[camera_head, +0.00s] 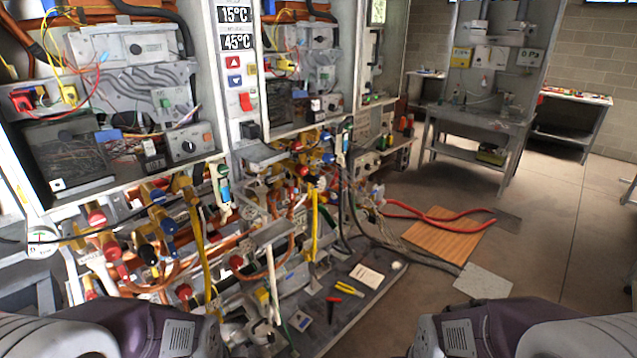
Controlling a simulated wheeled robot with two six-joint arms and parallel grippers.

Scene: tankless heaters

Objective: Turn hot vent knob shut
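A rack of heater units with exposed pipes and valves fills the left half of the head view. Several red knobs sit among the pipes, including a red knob (96,217) and another red knob (111,250) at the lower left. A third red knob (236,262) is further right. Blue knobs also show, such as a blue knob (168,227). I cannot tell which one is the hot vent knob, or its turn position. My two arms show only as purple and grey links at the bottom edge. Neither gripper is in view.
A base shelf holds yellow-handled pliers (349,289) and a card (366,277). Red hoses (440,220) lie across a brown board (440,245) on the floor. A grey workbench (475,125) stands behind. The floor at right is mostly clear.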

